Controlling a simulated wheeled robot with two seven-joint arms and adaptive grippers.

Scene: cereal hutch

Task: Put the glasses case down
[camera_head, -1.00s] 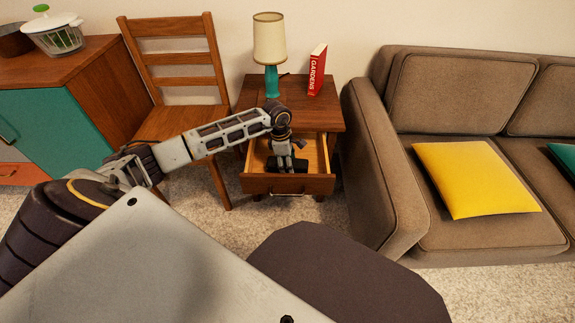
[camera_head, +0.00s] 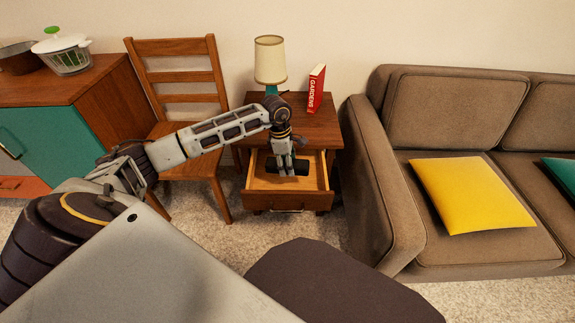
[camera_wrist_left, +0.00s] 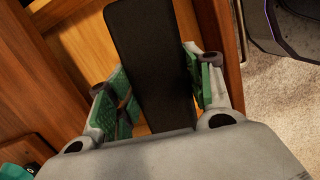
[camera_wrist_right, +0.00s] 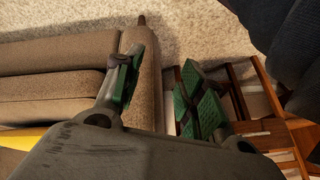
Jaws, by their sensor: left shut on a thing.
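The glasses case is a dark, nearly black, long thing (camera_wrist_left: 153,60) between the fingers of my left gripper (camera_wrist_left: 160,90) in the left wrist view. In the head view the case (camera_head: 301,168) shows as a dark bar over the open drawer (camera_head: 262,184) of the wooden side table. My left gripper (camera_head: 287,168) points down and is shut on the case. I cannot tell whether the case touches the drawer floor. My right gripper (camera_wrist_right: 158,92) is open and empty in the right wrist view; it is outside the head view.
The side table (camera_head: 318,132) bears a teal lamp (camera_head: 270,62) and a red book (camera_head: 316,89). A wooden chair (camera_head: 183,90) stands to its left and a brown sofa (camera_head: 385,190) close to its right. Carpet lies bare in front of the drawer.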

